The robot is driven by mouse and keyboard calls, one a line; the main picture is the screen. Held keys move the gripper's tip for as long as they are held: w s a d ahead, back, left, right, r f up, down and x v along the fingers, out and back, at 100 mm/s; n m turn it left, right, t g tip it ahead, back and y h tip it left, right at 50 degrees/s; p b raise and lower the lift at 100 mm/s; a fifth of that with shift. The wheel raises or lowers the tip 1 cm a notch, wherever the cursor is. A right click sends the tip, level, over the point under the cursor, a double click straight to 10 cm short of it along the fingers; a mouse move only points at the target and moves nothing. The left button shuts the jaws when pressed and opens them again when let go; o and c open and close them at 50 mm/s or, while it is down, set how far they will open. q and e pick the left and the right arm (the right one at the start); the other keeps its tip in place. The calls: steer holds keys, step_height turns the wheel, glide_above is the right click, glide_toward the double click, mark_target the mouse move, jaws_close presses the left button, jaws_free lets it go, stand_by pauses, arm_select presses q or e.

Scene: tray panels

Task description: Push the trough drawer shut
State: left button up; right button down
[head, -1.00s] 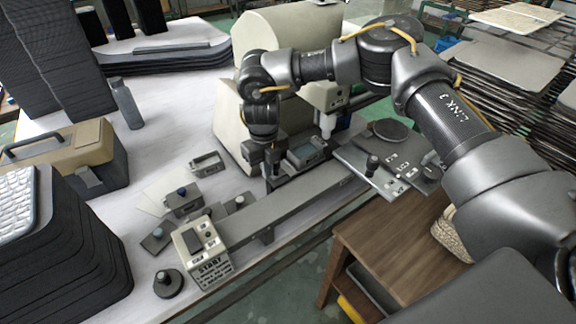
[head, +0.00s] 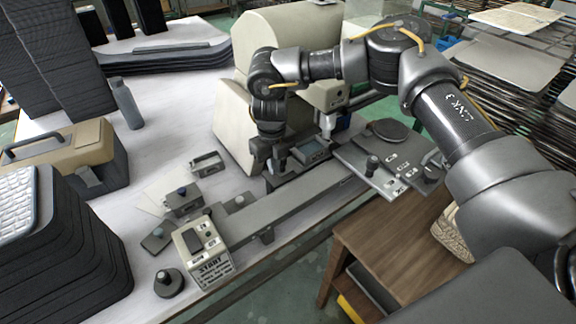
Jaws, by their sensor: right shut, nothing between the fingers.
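The cream machine (head: 232,135) stands at the back middle of the bench. A dark grey trough drawer (head: 312,150) sits low at its front, behind the long grey rail; I cannot tell how far it stands out. My right gripper (head: 276,168) points down at the left end of this dark drawer, shut and empty. It is close to the drawer's end, but I cannot tell whether it touches. The gripper and forearm hide part of the drawer and the machine front. My left gripper is not in view.
A long grey rail (head: 285,205) runs along the bench front to the cream START box (head: 205,252). Small metal blocks (head: 183,201) lie left of it. A grey plate with knobs (head: 360,158) is at right. White bench top (head: 165,110) is clear at left.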

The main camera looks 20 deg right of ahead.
mark_target(283, 160)
steer(key=shift+w+d, duration=0.25)
steer(key=shift+d, duration=0.85)
steer(key=shift+w+d, duration=0.25)
steer(key=shift+d, duration=0.8)
steer(key=shift+a, duration=0.1)
steer(key=shift+s+a+p, duration=0.15)
steer(key=shift+a+p, duration=0.15)
steer(key=shift+a, duration=0.2)
steer(key=shift+r, duration=0.1)
step_height(283, 160, up, 7)
steer(key=p, duration=0.5)
